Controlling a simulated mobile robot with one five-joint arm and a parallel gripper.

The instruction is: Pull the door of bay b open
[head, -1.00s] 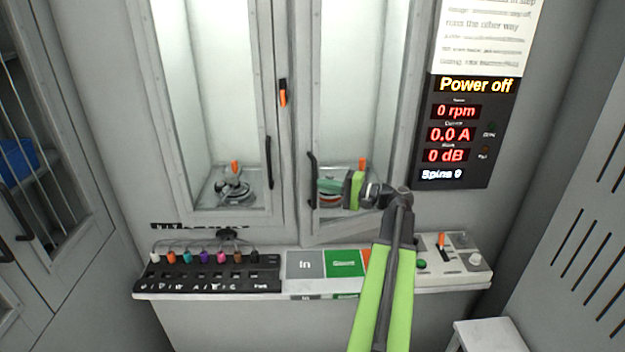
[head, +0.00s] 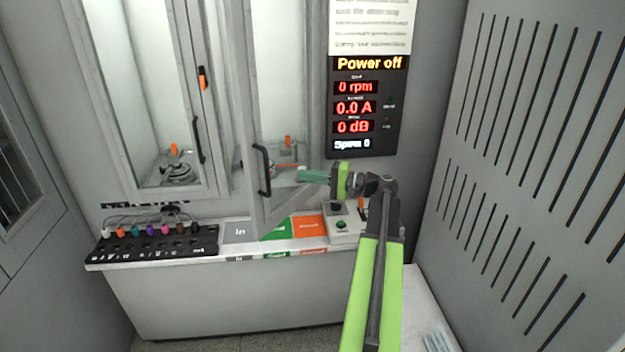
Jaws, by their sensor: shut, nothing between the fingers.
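The right bay's glazed door (head: 257,213) stands ajar, its left edge swung out toward me and its hinge side at the right. Its black bar handle (head: 262,170) is on that left edge. I cannot read a bay letter on it. My gripper (head: 302,176) is shut and empty, pointing left, to the right of the handle and apart from it. It overlaps the door's lower part in the picture; I cannot tell whether it is in front of the pane or behind it. A part with an orange tab (head: 288,143) shows inside the bay, partly hidden.
The left bay's door (head: 205,190) looks shut, with a hub motor (head: 178,172) behind it. Below is a ledge with a black connector strip (head: 150,243), grey, green and orange pads, and a control box (head: 343,226). The display panel (head: 360,110) reads Power off. A slatted wall (head: 530,150) bounds the right.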

